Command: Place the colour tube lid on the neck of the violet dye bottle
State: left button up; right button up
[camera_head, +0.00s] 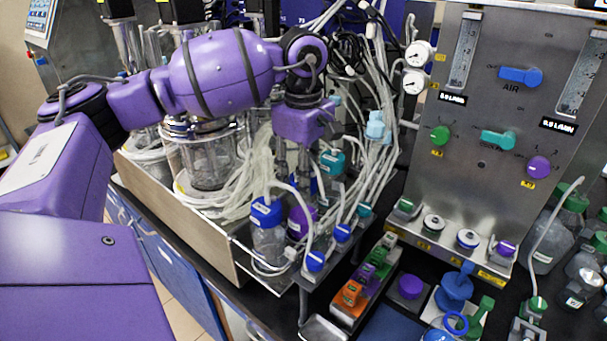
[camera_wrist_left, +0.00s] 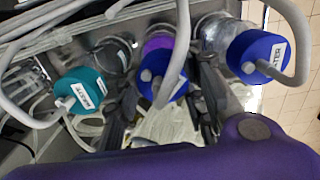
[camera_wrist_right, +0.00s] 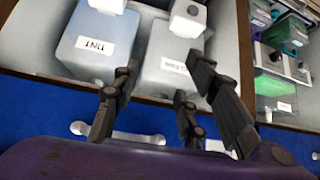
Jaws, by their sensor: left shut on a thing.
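My left gripper (camera_head: 297,176) points down among the bottles and is shut on the blue colour tube lid (camera_wrist_left: 165,88), which has a grey tube on it. In the left wrist view the fingers flank the lid. The violet dye bottle (camera_head: 298,223) stands directly below the gripper in the head view. In the left wrist view the violet bottle (camera_wrist_left: 158,46) shows just behind the lid, in line with it. Whether the lid rests on the neck is hidden. My right gripper (camera_wrist_right: 166,68) is open and empty, outside the head view.
A blue-capped water bottle (camera_head: 268,235) stands close left of the violet bottle, and a teal lid (camera_head: 332,161) close behind on the right. Loose tubes (camera_head: 250,175) crowd the area. In the right wrist view, a labelled TINT container (camera_wrist_right: 95,40) stands beyond the open fingers.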

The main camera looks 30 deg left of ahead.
pick_arm(q)
jog(key=shift+f, duration=0.1)
jog(key=o, duration=1)
notch_tip(320, 180, up, 12)
jog(key=shift+r+b, duration=0.2)
jog(key=shift+b, duration=0.1)
